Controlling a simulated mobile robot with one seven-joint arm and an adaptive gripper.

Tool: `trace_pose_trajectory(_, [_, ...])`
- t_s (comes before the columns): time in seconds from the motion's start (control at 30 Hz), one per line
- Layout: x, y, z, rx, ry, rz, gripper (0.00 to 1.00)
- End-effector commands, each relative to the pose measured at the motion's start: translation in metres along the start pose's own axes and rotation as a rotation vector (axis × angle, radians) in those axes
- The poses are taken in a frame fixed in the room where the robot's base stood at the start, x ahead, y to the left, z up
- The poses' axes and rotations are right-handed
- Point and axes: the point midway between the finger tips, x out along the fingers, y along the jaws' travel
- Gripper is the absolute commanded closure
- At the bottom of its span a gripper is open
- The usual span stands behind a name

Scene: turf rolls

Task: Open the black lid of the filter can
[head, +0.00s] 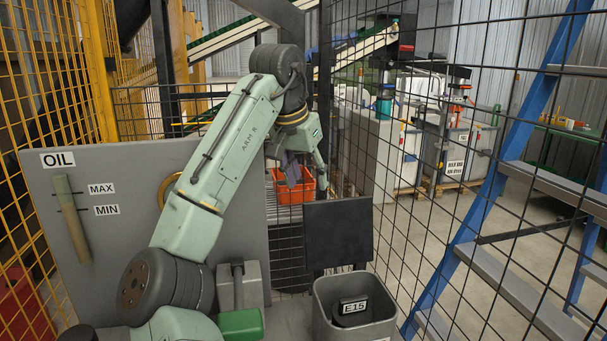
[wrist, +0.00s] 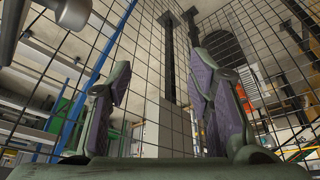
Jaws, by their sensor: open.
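The filter can (head: 352,328) is a grey square box at the bottom of the head view, right of centre. Its black lid (head: 338,234) stands upright at the can's back edge, so the can's top is open. A dark piece with an E15 label (head: 353,307) shows inside the can. My gripper (head: 304,172) is above and behind the lid's upper left, apart from it as far as I can tell. In the wrist view its two purple-padded fingers (wrist: 163,95) are spread with nothing between them. The can and lid do not show in the wrist view.
Black wire mesh (head: 430,200) runs behind and right of the can. An orange crate (head: 296,187) and a blue ladder (head: 500,170) are beyond.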

Motion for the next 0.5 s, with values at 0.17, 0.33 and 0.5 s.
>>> trace_pose_trajectory(0.17, [-0.039, -0.012, 0.001, 0.037, 0.007, -0.016, 0.53])
trace_pose_trajectory(0.33, [-0.068, -0.006, 0.007, 0.024, 0.014, -0.018, 0.53])
trace_pose_trajectory(0.5, [-0.088, 0.002, 0.011, 0.016, 0.018, -0.016, 0.53])
